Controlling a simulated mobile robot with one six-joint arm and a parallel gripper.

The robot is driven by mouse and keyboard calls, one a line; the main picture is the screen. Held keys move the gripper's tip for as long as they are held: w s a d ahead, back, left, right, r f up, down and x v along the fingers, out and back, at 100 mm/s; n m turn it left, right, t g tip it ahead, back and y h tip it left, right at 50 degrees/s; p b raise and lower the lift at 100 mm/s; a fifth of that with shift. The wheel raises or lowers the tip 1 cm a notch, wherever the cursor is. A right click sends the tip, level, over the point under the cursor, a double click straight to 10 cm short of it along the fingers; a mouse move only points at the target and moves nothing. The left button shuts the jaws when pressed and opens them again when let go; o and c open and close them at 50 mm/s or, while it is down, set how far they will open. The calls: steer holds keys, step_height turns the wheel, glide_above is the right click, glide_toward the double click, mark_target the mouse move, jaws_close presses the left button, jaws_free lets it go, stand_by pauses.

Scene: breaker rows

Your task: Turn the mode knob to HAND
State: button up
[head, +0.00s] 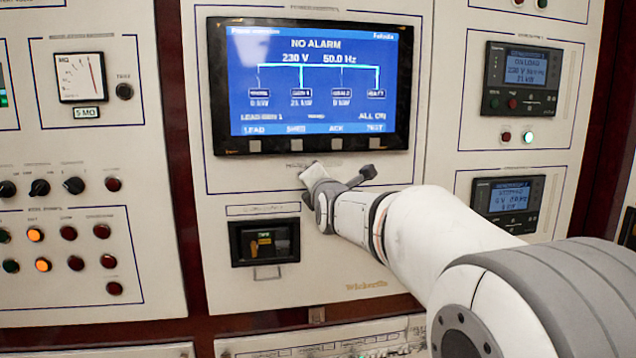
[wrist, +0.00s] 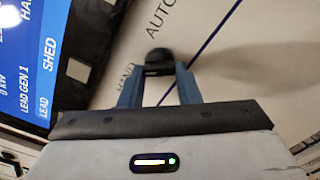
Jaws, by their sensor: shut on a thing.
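The mode knob (wrist: 158,57) is a small black knob on the cream panel, seen in the wrist view between my fingertips. My gripper (wrist: 159,75) is shut on it, one blue-grey finger on each side. The printed word HAND (wrist: 125,77) lies left of the knob, partly behind the left finger. AUTO (wrist: 161,13) is printed above it. I cannot tell which word the knob points to. In the head view my gripper (head: 308,180) is at the panel just below the large screen, and the knob is hidden.
The large blue screen (head: 311,85) is directly above my gripper and reads NO ALARM. A small dark window unit (head: 264,242) is close below and left. Knobs and lamps (head: 72,186) fill the left panel. Two small displays (head: 521,78) are on the right panel.

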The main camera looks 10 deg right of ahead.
steer(key=o, duration=1)
steer(key=shift+c, duration=0.2)
steer(key=s+b, duration=0.1)
steer(key=s, duration=0.6)
steer(key=shift+s, duration=0.4)
